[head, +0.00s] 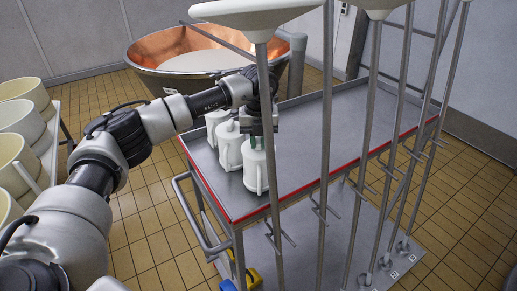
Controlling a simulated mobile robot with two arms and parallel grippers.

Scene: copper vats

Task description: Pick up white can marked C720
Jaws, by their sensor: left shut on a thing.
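White cans stand grouped at the left end of the metal cart's top (320,148): a front one (254,172), a middle one (229,150) and a back one (214,119). No marking such as C720 is readable on them. My left gripper (261,138) reaches in from the left and points down at the top of the front can. It is shut on that can, though a pole partly covers the grip. The front can is upright; I cannot tell whether it touches the cart top. My right gripper is not in view.
Several upright metal poles with white cones (257,12) on top stand in front of the cart, close to my gripper. A large copper vat (150,72) stands behind. White tubs (22,90) line the left. The cart's right half is clear.

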